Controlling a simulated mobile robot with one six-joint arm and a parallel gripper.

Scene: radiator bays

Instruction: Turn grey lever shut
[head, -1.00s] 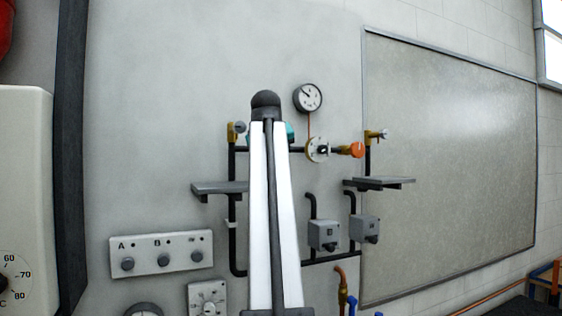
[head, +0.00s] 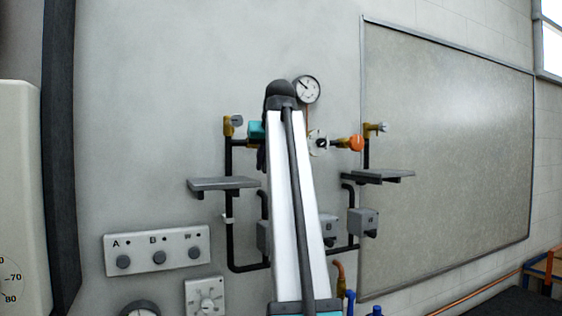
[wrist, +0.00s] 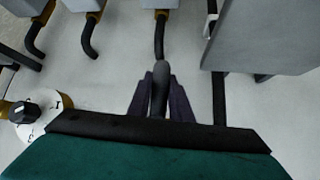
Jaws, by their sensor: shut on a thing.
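A dark grey lever (wrist: 160,74) stands between the jaws of my gripper (wrist: 159,92) in the wrist view, its rounded end showing just past them. The dark jaws are shut on it. In the head view my gripper (head: 261,158) is a small dark shape below its teal wrist, just left of my raised arm, in front of the left part of the black pipework. My arm hides the lever there, so I cannot tell its angle from that view.
A round white dial with a black knob (wrist: 27,111) is beside my gripper in the wrist view. A grey shelf (head: 222,184) juts out at left, another (head: 384,176) at right. A gauge (head: 307,90) and an orange knob (head: 356,143) are right of my arm.

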